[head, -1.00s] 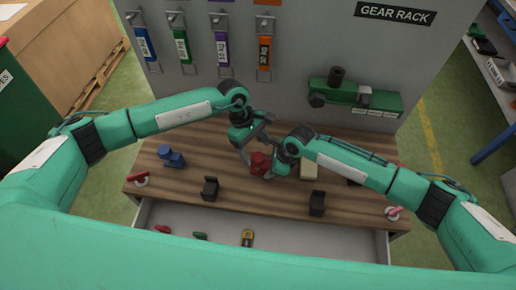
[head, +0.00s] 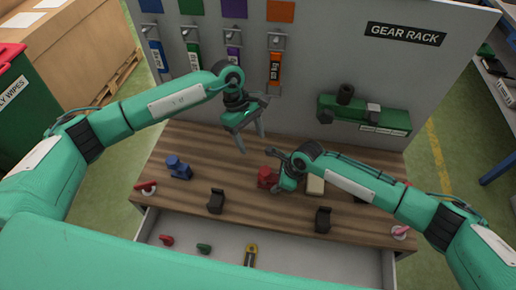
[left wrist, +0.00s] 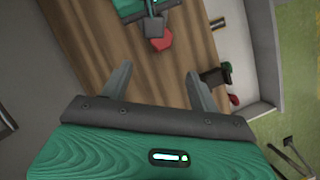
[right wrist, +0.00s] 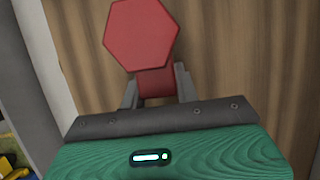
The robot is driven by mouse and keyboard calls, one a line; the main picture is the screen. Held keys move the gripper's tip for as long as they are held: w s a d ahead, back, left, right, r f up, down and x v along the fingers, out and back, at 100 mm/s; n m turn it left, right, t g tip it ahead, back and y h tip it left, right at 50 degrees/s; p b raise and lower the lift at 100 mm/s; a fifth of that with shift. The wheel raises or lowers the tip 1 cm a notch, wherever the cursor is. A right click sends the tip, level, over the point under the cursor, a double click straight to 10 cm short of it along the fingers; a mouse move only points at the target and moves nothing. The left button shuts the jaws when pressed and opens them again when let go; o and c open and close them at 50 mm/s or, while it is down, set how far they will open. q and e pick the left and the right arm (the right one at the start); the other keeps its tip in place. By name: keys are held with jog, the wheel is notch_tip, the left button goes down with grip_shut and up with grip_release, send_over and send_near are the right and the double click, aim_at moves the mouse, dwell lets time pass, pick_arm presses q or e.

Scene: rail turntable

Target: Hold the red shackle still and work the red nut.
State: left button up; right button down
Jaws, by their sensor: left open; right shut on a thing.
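The red shackle (head: 264,181) stands on the wooden bench, partly hidden by my right gripper (head: 278,184). In the right wrist view the right gripper's fingers (right wrist: 157,88) are shut on the red shackle's body (right wrist: 154,82). The hexagonal red nut (right wrist: 142,35) faces that camera, in front of the shackle. My left gripper (head: 252,143) is open and empty, raised above and behind the shackle, apart from it. In the left wrist view red parts (left wrist: 160,38) show beyond its spread fingers (left wrist: 160,78), beside my right gripper; I cannot tell nut from shackle there.
A blue piece (head: 179,168) stands at the bench's left. Two black holders (head: 216,201) (head: 323,220) stand near the front, and a beige block (head: 315,185) lies beside my right gripper. An open drawer (head: 300,252) holds small parts. A panel (head: 300,75) rises behind.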

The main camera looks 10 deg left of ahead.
aim_at(261, 171)
pick_arm(q)
jog(key=x, duration=1.1)
jog(key=shift+f, duration=0.3)
jog(key=c, duration=1.2)
jog(key=n, duration=0.1)
jog(key=n+t, duration=0.1)
jog(key=n, duration=0.2)
jog(key=shift+s+n+t+h, duration=0.3)
jog(key=shift+s+t+h, duration=0.05)
jog(key=shift+t+h, duration=0.05)
jog(key=shift+n+t, duration=0.3)
jog(key=shift+n, duration=0.4)
jog(key=n, duration=0.2)
jog(key=n+t, duration=0.1)
jog(key=shift+s+n, duration=0.3)
jog(key=shift+n, duration=0.1)
pick_arm(e)
jog(key=shift+s, duration=0.1)
pick_arm(q)
jog(key=shift+s+n+t+y, duration=0.1)
jog(key=shift+n+t+y, duration=0.2)
jog(key=shift+n+t, duration=0.6)
jog(key=shift+n, duration=0.4)
